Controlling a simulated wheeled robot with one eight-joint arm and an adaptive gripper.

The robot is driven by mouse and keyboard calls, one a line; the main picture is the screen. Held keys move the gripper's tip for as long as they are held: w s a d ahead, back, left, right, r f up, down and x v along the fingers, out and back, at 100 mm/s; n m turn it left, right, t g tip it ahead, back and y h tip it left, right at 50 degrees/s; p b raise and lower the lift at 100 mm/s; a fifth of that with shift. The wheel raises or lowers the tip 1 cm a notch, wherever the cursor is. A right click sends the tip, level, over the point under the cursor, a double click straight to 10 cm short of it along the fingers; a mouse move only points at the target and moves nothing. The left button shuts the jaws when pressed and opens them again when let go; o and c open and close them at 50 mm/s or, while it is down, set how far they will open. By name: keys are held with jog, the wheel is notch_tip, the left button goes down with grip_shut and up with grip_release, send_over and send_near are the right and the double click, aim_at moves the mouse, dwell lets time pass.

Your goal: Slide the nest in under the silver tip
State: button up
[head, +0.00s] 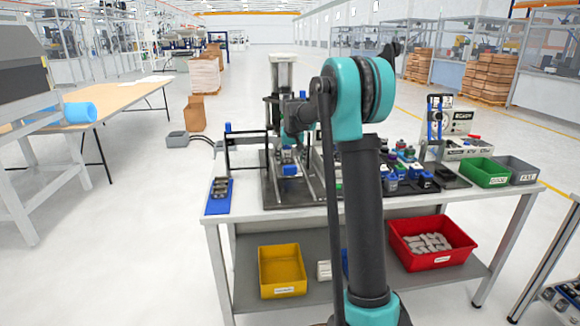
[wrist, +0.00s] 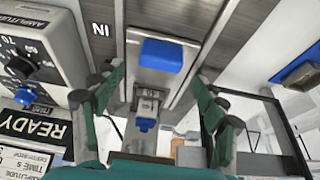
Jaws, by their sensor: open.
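The nest appears to be the grey metal slide (wrist: 150,85) between two dark rails, with a blue block (wrist: 170,55) at one end. A small silver piece with a blue part (wrist: 147,112) sits farther along it. In the head view the blue block (head: 290,170) is at the front of the bench press. My gripper (wrist: 160,82) is open, its teal fingers spread on either side of the slide, apparently touching nothing. In the head view my gripper is partly hidden by my arm. I cannot make out the silver tip with certainty.
A control box (wrist: 35,50) with a dial is close at the left in the wrist view. A black frame (head: 245,150) and blue tray (head: 219,195) stand left of the press. Several small parts (head: 405,170), a green bin (head: 485,172) and a grey bin (head: 518,170) are to its right.

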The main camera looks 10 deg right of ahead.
jog(key=v, duration=0.6)
jog(key=shift+r, duration=0.4)
jog(key=shift+s, duration=0.15)
dwell(0.6)
